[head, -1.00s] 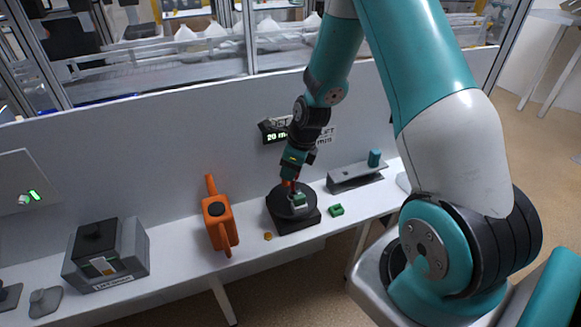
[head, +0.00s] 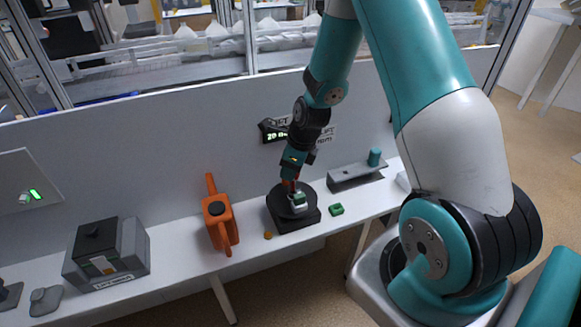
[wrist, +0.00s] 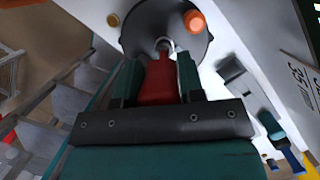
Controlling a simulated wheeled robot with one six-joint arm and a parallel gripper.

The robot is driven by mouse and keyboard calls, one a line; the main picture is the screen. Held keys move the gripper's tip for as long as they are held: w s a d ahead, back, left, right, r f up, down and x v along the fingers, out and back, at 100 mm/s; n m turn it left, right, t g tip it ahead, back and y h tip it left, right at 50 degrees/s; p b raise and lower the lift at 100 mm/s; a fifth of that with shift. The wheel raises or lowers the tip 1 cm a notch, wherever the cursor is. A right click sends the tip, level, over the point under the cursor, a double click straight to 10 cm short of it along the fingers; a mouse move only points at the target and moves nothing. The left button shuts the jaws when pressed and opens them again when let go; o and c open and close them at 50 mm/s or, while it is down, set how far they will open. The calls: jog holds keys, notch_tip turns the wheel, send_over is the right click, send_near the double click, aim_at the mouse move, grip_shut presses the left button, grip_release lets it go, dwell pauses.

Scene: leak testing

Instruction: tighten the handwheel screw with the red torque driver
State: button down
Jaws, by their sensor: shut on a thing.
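The red torque driver (wrist: 158,82) is clamped between the two teal-green fingers of my gripper (wrist: 159,70) in the wrist view. Its tip points at a small pale metal part (wrist: 164,44) on a dark round fixture. I cannot tell whether the tip touches it, or whether this part is the handwheel screw. In the head view my gripper (head: 290,176) is over the black round-topped fixture (head: 309,217). A small green and white part (head: 299,202) sits on that fixture. The driver is mostly hidden there.
An orange cylinder (wrist: 195,21) stands at the fixture in the wrist view. On the bench (head: 180,268) are an orange holder (head: 220,230), a small orange piece (head: 268,236), a green block (head: 336,210), a grey stand (head: 352,178) and a grey box (head: 130,248). A partition wall stands behind.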

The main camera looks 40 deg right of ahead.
jog(key=shift+f+b, duration=0.6)
jog(key=shift+f, duration=0.35)
jog(key=shift+d+m, duration=0.1)
jog(key=shift+m, duration=1.1)
jog(key=shift+m+h, duration=0.5)
jog(key=shift+m, duration=0.3)
jog(key=shift+m+t+p, duration=0.3)
jog(key=shift+m, duration=0.1)
